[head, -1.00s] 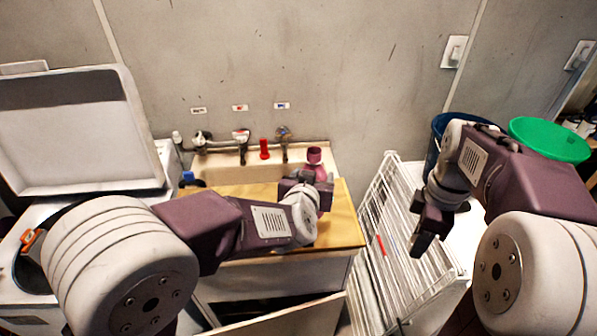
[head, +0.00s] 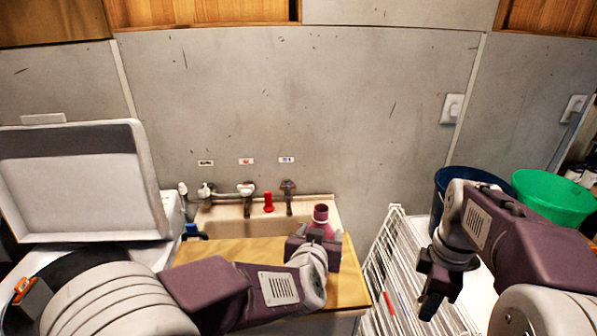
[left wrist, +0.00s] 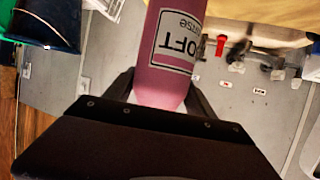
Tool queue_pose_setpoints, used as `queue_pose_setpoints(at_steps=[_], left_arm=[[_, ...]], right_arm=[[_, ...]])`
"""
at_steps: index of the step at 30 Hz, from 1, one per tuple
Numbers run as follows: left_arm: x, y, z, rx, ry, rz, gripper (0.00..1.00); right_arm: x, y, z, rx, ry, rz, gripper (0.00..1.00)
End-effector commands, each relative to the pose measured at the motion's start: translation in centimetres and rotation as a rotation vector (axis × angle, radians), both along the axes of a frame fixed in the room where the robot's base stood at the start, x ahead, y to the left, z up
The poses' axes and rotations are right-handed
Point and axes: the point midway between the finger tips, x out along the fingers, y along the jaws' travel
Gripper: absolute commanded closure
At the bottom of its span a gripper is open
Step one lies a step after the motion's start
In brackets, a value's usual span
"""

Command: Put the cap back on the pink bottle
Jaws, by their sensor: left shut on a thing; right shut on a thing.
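The pink bottle (head: 322,226) stands upright in my left gripper, above the wooden counter by the sink, with a darker, ring-like top. My right gripper (head: 430,303) points down over the drying rack at the right, well apart from the bottle. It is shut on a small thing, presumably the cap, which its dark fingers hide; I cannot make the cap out.
The sink (head: 225,229) with its taps and a red object (head: 269,202) lies behind the wooden counter (head: 230,250). A white drying rack (head: 385,265) stands at right, with blue (head: 447,183) and green (head: 553,198) tubs behind. An open-lidded washer (head: 80,190) is at left.

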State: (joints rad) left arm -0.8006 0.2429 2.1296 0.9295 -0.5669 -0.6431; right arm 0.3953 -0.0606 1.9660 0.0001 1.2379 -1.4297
Motion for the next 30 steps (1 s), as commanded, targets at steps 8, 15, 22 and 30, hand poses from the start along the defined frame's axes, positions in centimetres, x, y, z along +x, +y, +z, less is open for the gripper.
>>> queue_pose_setpoints(at_steps=[8,15,22,30], left_arm=[[0.0,0.0,0.1,-0.002,-0.003,0.000,1.00],[0.0,0.0,0.2,-0.002,-0.003,0.000,1.00],[0.0,0.0,0.2,-0.002,-0.004,0.000,1.00],[0.0,0.0,0.2,-0.002,-0.003,0.000,1.00]], right_arm=[[0.5,5.5,-6.4,0.003,0.011,0.163,1.00],[2.0,9.6,-14.8,0.000,0.012,-0.206,1.00],[5.0,10.2,-17.9,0.000,0.001,-0.756,1.00],[6.7,10.2,-18.0,0.000,0.001,-1.030,1.00]])
